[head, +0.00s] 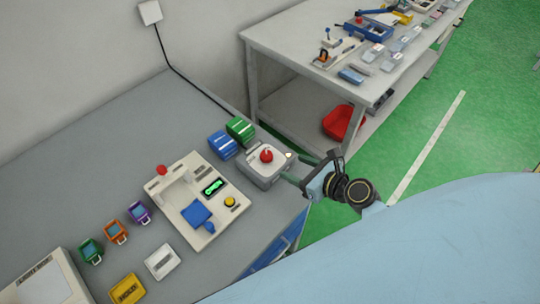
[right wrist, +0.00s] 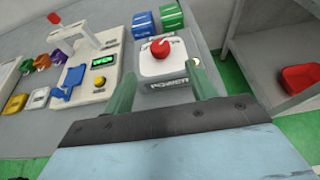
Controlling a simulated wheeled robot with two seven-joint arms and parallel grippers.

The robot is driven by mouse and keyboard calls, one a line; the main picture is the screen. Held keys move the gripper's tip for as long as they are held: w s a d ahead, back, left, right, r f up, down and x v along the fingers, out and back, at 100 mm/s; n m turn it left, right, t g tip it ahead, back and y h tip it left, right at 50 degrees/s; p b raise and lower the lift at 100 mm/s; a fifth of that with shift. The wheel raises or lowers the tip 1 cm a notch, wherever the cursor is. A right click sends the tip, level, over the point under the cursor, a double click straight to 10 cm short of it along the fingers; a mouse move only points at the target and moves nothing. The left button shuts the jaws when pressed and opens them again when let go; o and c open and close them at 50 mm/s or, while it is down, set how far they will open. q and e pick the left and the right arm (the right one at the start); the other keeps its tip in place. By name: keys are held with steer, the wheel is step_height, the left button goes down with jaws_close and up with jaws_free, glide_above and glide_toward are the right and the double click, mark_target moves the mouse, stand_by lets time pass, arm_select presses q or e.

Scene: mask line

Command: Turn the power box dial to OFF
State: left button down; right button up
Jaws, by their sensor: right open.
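The power box (head: 262,171) is a grey box with a white top at the right end of the grey table. Its red dial (head: 267,155) stands on top. In the right wrist view the dial (right wrist: 161,49) sits above the word POWER on the box (right wrist: 165,67). My right gripper (head: 309,170) comes in from the right, its green fingers at the right side of the box. In the right wrist view the open fingers (right wrist: 162,88) are spread on either side of the box's near part, with the dial beyond the fingertips. The left gripper is not in view.
A white machine (head: 190,215) with a green display stands left of the box. Blue (head: 222,145) and green (head: 240,130) containers are behind the box. Small coloured bins stand further left. A second table (head: 290,45) and a red bin (head: 343,122) lie beyond.

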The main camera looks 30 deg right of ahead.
mark_target(268, 156)
steer(key=b+x, duration=0.1)
steer(key=x, duration=1)
steer(key=shift+a, duration=0.1)
steer(key=c, duration=1)
